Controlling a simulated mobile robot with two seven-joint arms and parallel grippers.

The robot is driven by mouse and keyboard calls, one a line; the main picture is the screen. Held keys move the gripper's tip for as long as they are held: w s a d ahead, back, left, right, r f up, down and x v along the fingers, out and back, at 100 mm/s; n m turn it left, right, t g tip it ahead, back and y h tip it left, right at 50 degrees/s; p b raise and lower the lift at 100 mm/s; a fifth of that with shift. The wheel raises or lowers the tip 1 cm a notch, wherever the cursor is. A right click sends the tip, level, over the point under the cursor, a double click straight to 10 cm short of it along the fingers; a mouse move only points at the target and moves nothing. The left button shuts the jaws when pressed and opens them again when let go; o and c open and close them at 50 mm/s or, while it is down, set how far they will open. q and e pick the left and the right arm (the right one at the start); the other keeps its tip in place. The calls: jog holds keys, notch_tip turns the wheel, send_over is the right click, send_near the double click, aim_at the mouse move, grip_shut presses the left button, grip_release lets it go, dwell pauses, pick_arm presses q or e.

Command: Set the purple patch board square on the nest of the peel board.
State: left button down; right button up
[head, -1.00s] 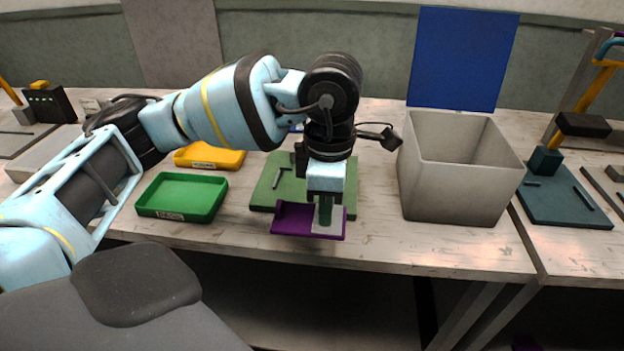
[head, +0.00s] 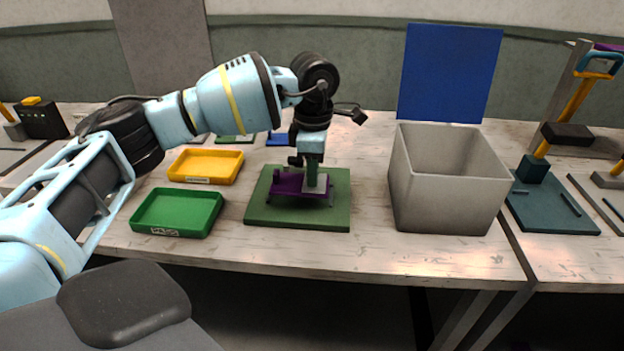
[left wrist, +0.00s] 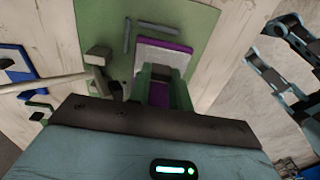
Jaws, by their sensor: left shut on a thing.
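The purple patch board (head: 288,184) has a pale grey pad on its right part and a raised purple end at left. My left gripper (head: 312,182) is shut on it at the pad side, pointing down. The board is over the middle of the green peel board (head: 260,213); I cannot tell whether it touches. In the left wrist view, the patch board (left wrist: 187,47) shows partly behind the fingers (left wrist: 163,82).
A green tray (head: 178,229) and a yellow tray (head: 205,180) stand left of the peel board. A tall grey bin (head: 440,205) stands to its right, a blue panel (head: 448,75) behind. A teal fixture (head: 555,208) is at far right. Bare table lies in front.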

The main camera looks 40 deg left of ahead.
pick_arm(q)
jog(key=shift+w+a, duration=0.1)
jog(key=shift+w, duration=0.05)
jog(key=shift+w+a, duration=0.15)
jog(key=shift+w, duration=0.05)
jog(key=shift+a+f, duration=0.1)
jog(key=shift+f, duration=1.65)
jog(key=shift+f, duration=0.2)
jog(key=c, duration=1.3)
grip_release()
jog(key=shift+r, duration=0.15)
